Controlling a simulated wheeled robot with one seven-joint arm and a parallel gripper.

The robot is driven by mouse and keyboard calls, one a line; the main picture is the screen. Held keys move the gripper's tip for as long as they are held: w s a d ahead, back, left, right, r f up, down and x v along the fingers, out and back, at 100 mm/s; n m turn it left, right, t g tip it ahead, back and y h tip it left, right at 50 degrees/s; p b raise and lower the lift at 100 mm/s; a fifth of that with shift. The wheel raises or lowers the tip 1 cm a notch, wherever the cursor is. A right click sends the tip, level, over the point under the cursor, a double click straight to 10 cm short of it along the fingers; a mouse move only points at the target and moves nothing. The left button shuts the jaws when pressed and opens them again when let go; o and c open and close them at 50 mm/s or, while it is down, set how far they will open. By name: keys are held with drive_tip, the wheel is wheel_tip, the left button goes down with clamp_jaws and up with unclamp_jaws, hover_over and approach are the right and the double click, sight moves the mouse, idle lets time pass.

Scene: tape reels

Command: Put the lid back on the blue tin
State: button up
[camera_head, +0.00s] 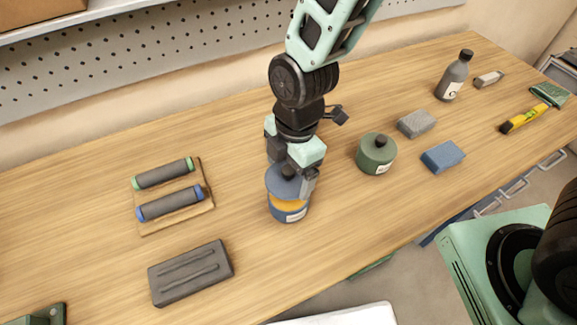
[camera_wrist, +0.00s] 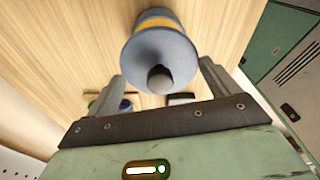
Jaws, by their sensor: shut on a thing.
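The blue tin (camera_head: 290,215) stands upright on the wooden bench, with a pale label on its front. Its round blue-grey lid (camera_head: 283,185) is over it, with a dark knob on top. An orange band shows between lid and tin body; I cannot tell whether they touch. My gripper (camera_head: 289,171) points down at the lid, shut on it around the knob, and hides part of it. In the wrist view the lid (camera_wrist: 150,52) and knob lie between my fingers (camera_wrist: 162,76), with the tin's orange and blue (camera_wrist: 156,14) behind.
A green lidded tin (camera_head: 376,156) stands to the right. Beyond are a grey block (camera_head: 417,123), a blue block (camera_head: 442,156) and a bottle (camera_head: 454,77). To the left are a board with two rollers (camera_head: 172,190) and a dark grooved block (camera_head: 190,272). Bench in front is clear.

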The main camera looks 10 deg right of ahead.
sight(288, 184)
drive_tip(key=shift+f+b, duration=1.8)
drive_tip(key=shift+f, duration=0.8)
drive_tip(key=shift+f, duration=0.15)
idle(0.4)
drive_tip(key=o, duration=0.7)
drive_tip(key=shift+o, duration=0.2)
drive_tip(key=shift+r+p, duration=3)
drive_tip(key=shift+r, duration=0.55)
